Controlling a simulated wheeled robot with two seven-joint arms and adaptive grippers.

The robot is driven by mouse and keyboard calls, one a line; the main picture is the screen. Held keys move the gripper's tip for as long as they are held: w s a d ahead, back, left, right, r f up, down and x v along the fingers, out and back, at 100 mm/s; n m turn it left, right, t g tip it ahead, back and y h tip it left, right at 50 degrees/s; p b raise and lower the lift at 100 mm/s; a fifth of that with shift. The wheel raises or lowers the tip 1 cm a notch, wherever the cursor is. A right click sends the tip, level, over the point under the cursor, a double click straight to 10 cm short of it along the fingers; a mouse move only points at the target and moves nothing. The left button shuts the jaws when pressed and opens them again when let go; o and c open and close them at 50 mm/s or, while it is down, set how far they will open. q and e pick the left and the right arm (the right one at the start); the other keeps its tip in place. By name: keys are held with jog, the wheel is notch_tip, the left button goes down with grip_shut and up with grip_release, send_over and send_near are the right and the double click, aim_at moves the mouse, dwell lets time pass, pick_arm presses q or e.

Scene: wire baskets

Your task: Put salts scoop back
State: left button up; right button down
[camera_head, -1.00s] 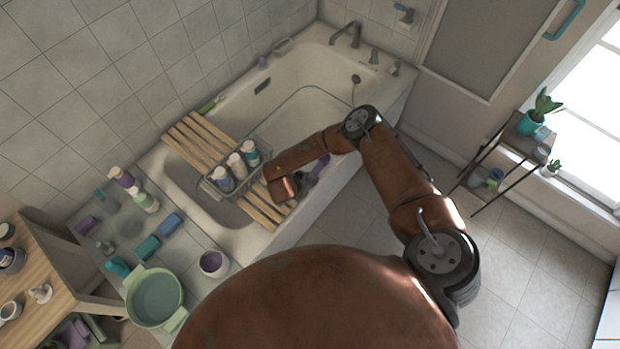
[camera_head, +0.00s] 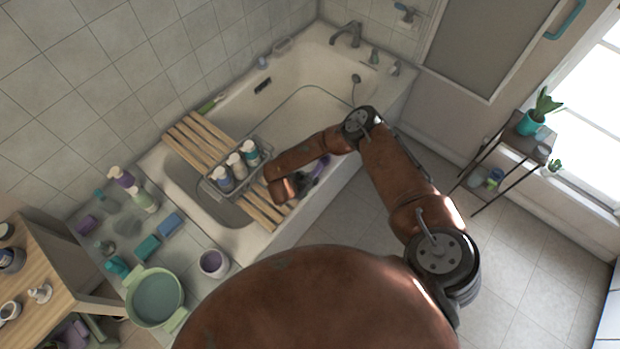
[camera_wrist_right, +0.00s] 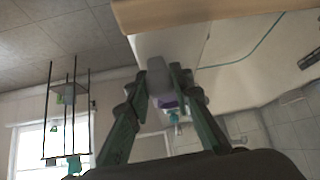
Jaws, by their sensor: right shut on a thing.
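My right gripper (camera_head: 306,182) is over the near rim of the bathtub, beside the right end of the wooden slat rack, partly hidden by its wrist. In the right wrist view its fingers (camera_wrist_right: 161,82) are closed on a pale grey-lilac thing (camera_wrist_right: 157,76), with a purple part (camera_wrist_right: 167,102) lower between them. This looks like the scoop, though its full shape is hidden. Purple also shows beside the gripper in the head view (camera_head: 321,167). A white pot with dark purple contents (camera_head: 213,263), possibly the salts, stands at the tub's lower-left end. My left gripper is not in view.
A wire basket (camera_head: 211,191) with several bottles stands on the wooden slat rack (camera_head: 188,146) across the bathtub (camera_head: 290,68). A green basin (camera_head: 155,297), bottles and sponges crowd the tiled ledge at left. A plant shelf (camera_head: 512,140) stands at right. The floor between is clear.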

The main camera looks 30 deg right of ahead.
jog(key=shift+f+b, duration=0.6)
jog(key=shift+f, duration=0.45)
dwell(0.4)
jog(key=c, duration=1.6)
grip_release()
jog(key=shift+r, duration=0.2)
jog(key=shift+p+v, duration=2.5)
jog(key=shift+v, duration=1.4)
jog(key=v, duration=1.2)
